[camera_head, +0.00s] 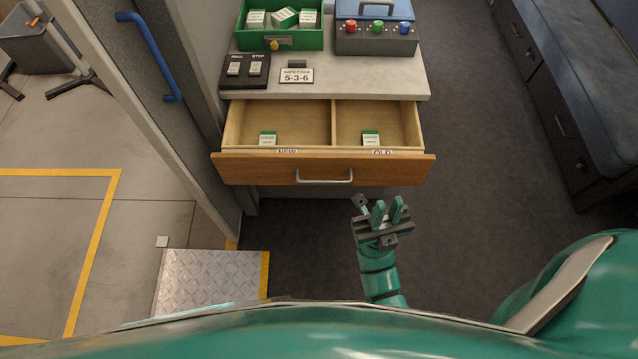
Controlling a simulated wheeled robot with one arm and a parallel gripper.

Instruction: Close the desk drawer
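The desk drawer (325,169) is pulled open toward me. It has a wooden front with a grey bar handle (324,177) and two compartments, labelled NEW on the left and what looks like OLD on the right. My gripper (387,209) is in front of the drawer's right half, apart from the front and right of the handle. Its green fingers are spread, with nothing visible between them.
On the desk are a green bin of boxes (280,40), a dark case with coloured knobs (376,44), a two-switch panel (245,70) and a 5-3-6 sign (297,76). A door with a blue handle (150,55) stands left. A dark cabinet (560,120) is right. Floor between is clear.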

